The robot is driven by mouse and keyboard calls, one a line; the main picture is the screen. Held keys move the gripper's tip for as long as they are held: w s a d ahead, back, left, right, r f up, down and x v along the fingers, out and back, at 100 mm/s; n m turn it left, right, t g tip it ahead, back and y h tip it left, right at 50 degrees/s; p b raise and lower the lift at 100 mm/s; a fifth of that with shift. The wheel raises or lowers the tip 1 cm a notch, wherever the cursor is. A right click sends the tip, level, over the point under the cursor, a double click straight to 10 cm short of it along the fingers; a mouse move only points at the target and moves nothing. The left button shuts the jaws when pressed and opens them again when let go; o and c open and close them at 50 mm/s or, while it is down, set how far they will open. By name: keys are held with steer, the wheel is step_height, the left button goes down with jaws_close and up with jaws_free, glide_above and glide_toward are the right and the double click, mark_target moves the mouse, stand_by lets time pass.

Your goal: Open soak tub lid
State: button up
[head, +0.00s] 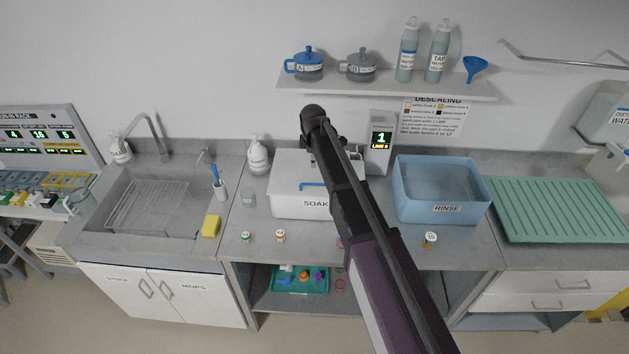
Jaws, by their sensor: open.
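The soak tub (291,205) is a white box labelled SOAK on the counter, left of the middle. Its flat white lid (288,174) looks shut on top. A blue bar handle (312,185) lies on the lid, and its right end runs behind my arm. My arm crosses the picture from the lower right and hides the tub's right side. The arm's dark far end shows above the tub's back edge. I cannot make out gripper fingers; they may be hidden behind the arm.
A blue rinse tub (440,215) and a green ribbed mat (555,209) stand to the right. A grey display unit (379,150) stands behind. Small jars (280,236) line the front. The sink (150,205) is left. A shelf (385,87) with bottles hangs above.

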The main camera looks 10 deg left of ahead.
mark_target(314, 184)
steer(key=shift+f, duration=0.1)
steer(key=w+f+b, duration=0.1)
steer(key=f+b, duration=0.8)
steer(key=w+f+b, duration=0.1)
steer(key=f+b, duration=0.3)
steer(key=shift+w+a+f, duration=0.1)
steer(key=shift+w+f, duration=0.05)
steer(key=shift+w, duration=0.2)
stand_by(0.6)
steer(key=shift+b, duration=0.3)
jaws_close()
